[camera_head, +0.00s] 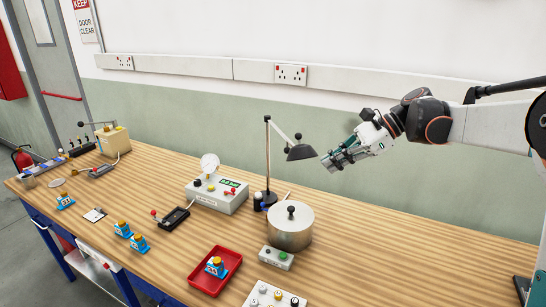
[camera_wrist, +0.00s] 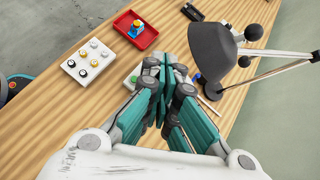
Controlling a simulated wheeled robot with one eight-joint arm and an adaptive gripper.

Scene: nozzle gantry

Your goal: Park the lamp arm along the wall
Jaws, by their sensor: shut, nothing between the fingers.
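The desk lamp stands on the bench near the wall, with an upright dark pole (camera_head: 267,152) and a jointed arm (camera_head: 281,132) that reaches out to the right. Its dark grey shade (camera_head: 300,152) hangs at the end of that arm. My gripper (camera_head: 331,163) is in the air just right of the shade, with a small gap between them in the head view. In the wrist view, my gripper (camera_wrist: 165,75) has its teal fingers closed and empty, and the shade (camera_wrist: 212,50) is close at the upper right. The lamp arm (camera_wrist: 272,72) runs off to the right there.
A steel pot with a lid (camera_head: 291,228) stands in front of the lamp, and a grey box with a dial (camera_head: 217,195) is to its left. A red tray (camera_head: 215,270) holds a blue and yellow piece. The bench's right side is clear.

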